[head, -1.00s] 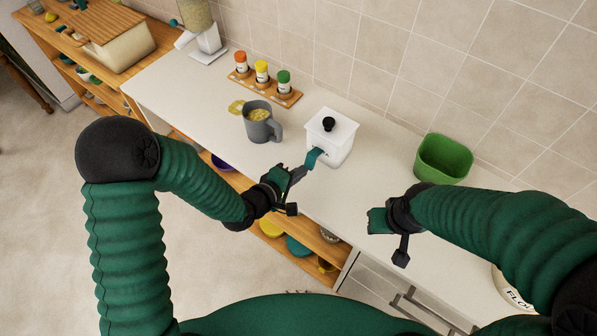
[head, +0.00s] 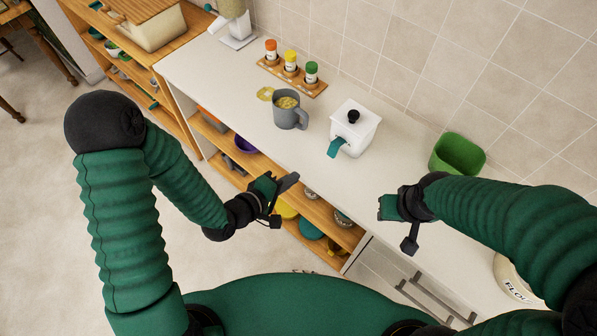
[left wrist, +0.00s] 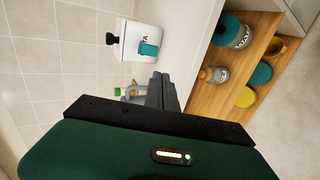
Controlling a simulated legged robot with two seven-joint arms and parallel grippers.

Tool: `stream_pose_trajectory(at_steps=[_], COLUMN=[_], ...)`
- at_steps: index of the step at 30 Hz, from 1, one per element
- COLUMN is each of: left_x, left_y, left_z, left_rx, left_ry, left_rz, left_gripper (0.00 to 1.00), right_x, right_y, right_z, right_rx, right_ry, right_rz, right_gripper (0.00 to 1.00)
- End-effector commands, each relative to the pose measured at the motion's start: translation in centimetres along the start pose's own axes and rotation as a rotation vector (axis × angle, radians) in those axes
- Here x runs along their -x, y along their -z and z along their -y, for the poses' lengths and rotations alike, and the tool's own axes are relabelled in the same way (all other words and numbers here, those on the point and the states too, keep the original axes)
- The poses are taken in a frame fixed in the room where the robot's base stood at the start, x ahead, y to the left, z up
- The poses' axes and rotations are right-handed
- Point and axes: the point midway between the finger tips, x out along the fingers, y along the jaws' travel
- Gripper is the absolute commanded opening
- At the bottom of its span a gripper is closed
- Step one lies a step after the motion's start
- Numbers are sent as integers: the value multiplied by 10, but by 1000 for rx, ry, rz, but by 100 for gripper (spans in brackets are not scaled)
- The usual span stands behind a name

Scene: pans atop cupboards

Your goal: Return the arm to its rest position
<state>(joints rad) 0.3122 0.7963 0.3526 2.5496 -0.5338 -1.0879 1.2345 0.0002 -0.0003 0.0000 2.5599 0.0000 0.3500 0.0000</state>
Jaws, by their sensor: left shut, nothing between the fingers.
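My left gripper (head: 288,183) is shut and empty in the head view, held in front of the open shelves below the counter edge. Its dark fingers also show in the left wrist view (left wrist: 163,90). My right gripper (head: 384,207) is at the right, over the counter's front part; its fingers are too hidden to tell if they are apart. A white lidded canister (head: 357,128) with a black knob stands on the counter, a teal piece (head: 336,147) sticking out of its front. The canister also shows in the left wrist view (left wrist: 136,42), apart from the fingers.
On the white counter (head: 225,85) stand a grey mug (head: 288,112), a spice rack (head: 310,86) with small jars, and a green container (head: 457,156). Open shelves (head: 330,235) below hold bowls and jars. Open floor (head: 45,215) lies at the left.

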Motion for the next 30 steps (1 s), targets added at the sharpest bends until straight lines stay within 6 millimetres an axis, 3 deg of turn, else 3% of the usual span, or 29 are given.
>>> stream_pose_trajectory(at_steps=[10,14,17,21,25,30], left_x=[-4,3,26,91,145,173], left_y=[-6,10,42,77,70,53], left_z=[-1,10,29,41,39,35], left_rx=[-12,-167,-434,-752,-879,-928], left_ry=[6,115,338,684,855,902], left_rz=[-1,-25,-52,8,159,291], left_gripper=[0,0,0,0,0,0], right_x=[-1,-2,-3,-5,-6,-7], right_y=[0,-1,-1,-1,-2,-2], right_z=[0,0,0,0,0,0], right_rx=[0,0,0,0,0,0], right_ry=[0,0,0,0,0,0], right_rz=[1,1,1,1,0,0], right_gripper=[36,36,36,36,36,36])
